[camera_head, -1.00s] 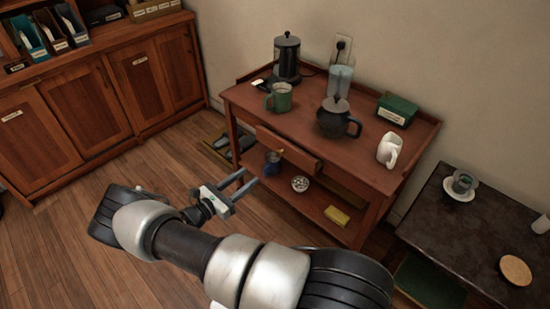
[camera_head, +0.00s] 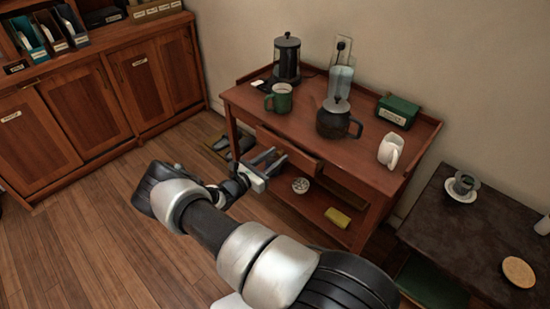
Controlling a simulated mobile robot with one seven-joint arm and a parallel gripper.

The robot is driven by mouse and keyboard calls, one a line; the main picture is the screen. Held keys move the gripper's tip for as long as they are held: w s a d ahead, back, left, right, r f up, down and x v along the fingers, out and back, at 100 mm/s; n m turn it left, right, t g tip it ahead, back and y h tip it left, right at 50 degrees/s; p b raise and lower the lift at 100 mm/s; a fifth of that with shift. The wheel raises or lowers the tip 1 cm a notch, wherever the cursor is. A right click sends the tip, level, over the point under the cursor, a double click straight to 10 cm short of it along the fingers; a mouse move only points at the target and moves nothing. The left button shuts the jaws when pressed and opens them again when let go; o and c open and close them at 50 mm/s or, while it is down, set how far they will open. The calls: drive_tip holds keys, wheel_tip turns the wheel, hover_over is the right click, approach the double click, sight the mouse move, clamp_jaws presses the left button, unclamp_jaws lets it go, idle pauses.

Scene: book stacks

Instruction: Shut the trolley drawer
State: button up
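The wooden trolley (camera_head: 392,184) stands against the wall. Its drawer (camera_head: 302,155) is under the top, and the drawer front sticks out a little from the trolley's front. My gripper (camera_head: 277,157) is in front of the left half of the drawer front, with its two fingers apart and nothing seen between them. The fingertips are close to the drawer front; I cannot tell whether they touch it. The drawer's handle is hidden behind the fingers.
The lower shelf holds a small bowl (camera_head: 300,185) and a yellow block (camera_head: 338,217). A dark table (camera_head: 462,226) stands right.

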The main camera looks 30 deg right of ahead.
sight(284, 151)
clamp_jaws()
drive_tip(key=b+x, duration=0.1)
drive_tip(key=x, duration=0.3)
drive_tip(key=shift+f+b, duration=0.15)
drive_tip(key=shift+b, duration=0.2)
drive_tip(key=shift+d, duration=0.15)
unclamp_jaws()
drive_tip(key=shift+d, duration=0.1)
drive_tip(key=p+v, duration=0.2)
drive_tip(key=v, duration=1.5)
drive_tip(key=shift+a+r, duration=0.2)
drive_tip(key=shift+a, duration=0.05)
drive_tip(key=shift+w, duration=0.1)
